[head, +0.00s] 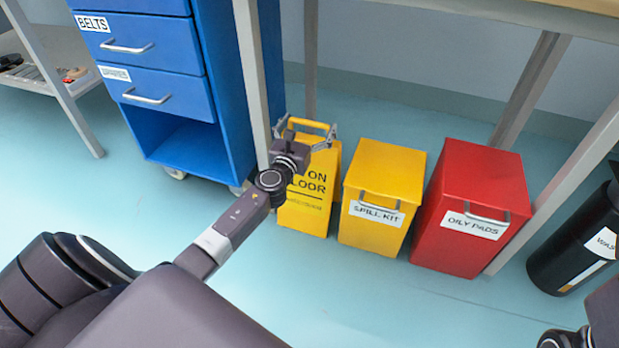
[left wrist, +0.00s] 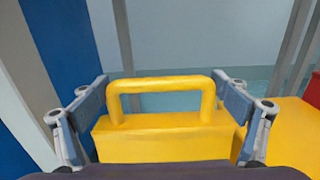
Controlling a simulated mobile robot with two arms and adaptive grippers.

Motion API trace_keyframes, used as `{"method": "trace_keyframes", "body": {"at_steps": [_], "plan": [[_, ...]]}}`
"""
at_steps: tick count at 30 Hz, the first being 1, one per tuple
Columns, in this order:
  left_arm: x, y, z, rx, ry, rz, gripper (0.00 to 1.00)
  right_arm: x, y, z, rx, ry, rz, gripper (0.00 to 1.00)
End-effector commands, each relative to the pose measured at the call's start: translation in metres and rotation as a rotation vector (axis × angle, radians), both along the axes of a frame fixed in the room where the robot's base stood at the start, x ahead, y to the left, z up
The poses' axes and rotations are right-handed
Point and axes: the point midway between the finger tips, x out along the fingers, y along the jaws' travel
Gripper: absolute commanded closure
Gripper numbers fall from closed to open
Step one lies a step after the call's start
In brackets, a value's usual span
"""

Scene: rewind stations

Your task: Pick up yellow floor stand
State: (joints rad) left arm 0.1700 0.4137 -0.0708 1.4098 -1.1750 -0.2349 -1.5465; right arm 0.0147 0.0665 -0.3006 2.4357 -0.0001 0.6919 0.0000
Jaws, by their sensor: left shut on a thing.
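The yellow floor stand (head: 305,215) stands upright on the floor under the table, with black lettering on its front and a loop handle on top. My left gripper (head: 308,126) is at its top, with one finger at each side of the handle. In the left wrist view the handle of the stand (left wrist: 160,122) lies between the two fingers of my left gripper (left wrist: 160,88), which is shut on it. My left wrist hides part of the stand's lettering. Only a bit of my right arm shows at the bottom right corner; its fingers are out of view.
A yellow spill kit bin (head: 385,172) stands close to the right of the stand, then a red oily pads bin (head: 484,180). A blue drawer cabinet (head: 225,90) and a table leg (head: 252,80) are close on the left. A black cylinder (head: 570,255) stands far right. The front floor is clear.

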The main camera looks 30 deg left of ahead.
Motion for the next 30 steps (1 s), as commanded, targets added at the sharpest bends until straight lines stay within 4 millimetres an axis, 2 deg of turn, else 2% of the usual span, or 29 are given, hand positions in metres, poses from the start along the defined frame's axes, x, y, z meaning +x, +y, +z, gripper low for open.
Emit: {"method": "trace_keyframes", "body": {"at_steps": [11, 17, 19, 23, 28, 30], "plan": [[0.001, 0.000, 0.004, 0.001, -0.004, 0.000, 0.67, 0.000, 0.000, 0.001, 0.001, -0.001, 0.000, 0.60], [0.001, 0.000, 0.015, 0.002, -0.005, 0.000, 0.67, -0.001, -0.001, 0.005, 0.006, 0.004, 0.001, 0.60], [0.001, 0.000, 0.022, 0.002, -0.005, 0.000, 0.67, 0.006, -0.002, -0.004, 0.007, 0.048, 0.000, 0.60], [0.001, 0.001, 0.040, 0.002, -0.006, 0.000, 0.67, 0.007, -0.003, -0.008, 0.009, 0.093, 0.002, 0.60], [0.001, 0.000, 0.070, 0.002, -0.006, 0.000, 0.67, 0.005, -0.005, -0.017, 0.014, 0.168, 0.007, 0.60], [0.001, 0.001, 0.088, 0.004, -0.006, -0.001, 0.67, 0.004, -0.006, -0.013, 0.017, 0.189, 0.009, 0.60]]}}
